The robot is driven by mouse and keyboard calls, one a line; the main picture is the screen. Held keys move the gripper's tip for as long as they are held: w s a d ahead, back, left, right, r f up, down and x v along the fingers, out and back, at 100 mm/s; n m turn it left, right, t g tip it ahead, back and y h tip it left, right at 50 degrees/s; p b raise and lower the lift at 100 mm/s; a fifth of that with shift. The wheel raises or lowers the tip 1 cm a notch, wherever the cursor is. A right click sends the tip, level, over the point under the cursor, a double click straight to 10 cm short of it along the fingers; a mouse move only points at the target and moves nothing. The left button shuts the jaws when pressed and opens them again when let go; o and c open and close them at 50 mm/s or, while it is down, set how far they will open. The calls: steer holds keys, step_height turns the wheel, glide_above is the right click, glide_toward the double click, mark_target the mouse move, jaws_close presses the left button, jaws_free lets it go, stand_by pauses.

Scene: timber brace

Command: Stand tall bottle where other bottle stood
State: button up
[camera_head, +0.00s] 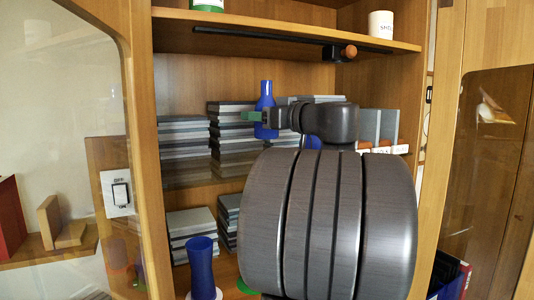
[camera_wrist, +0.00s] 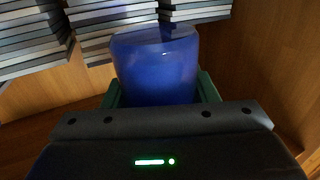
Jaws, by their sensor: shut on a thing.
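A blue bottle (camera_head: 266,97) with a narrow neck is held upright by my gripper (camera_head: 257,116), in front of the stacks on the middle shelf of the cabinet. In the wrist view the bottle (camera_wrist: 155,70) fills the space between the green fingers of my gripper (camera_wrist: 160,92), which is shut on it. Another blue vessel (camera_head: 201,265) stands lower down at the bottom left. A bit of blue (camera_head: 312,142) shows behind my wrist; I cannot tell what it is.
Stacks of grey books (camera_head: 184,143) fill the left of the middle shelf, with more books (camera_head: 190,232) below. A dark bar with an orange knob (camera_head: 348,52) hangs under the upper shelf (camera_head: 280,30). A white cup (camera_head: 381,24) stands above. My arm hides much of the lower right.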

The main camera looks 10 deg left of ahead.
steer(key=shift+f, duration=3.2)
steer(key=o, duration=1.1)
steer(key=shift+f, duration=0.15)
steer(key=shift+s+d+b, duration=0.1)
steer(key=shift+d+b, duration=0.05)
steer(key=shift+b, duration=0.15)
steer(key=b+v, duration=0.1)
steer(key=v, duration=1)
steer(key=shift+s+d, duration=0.25)
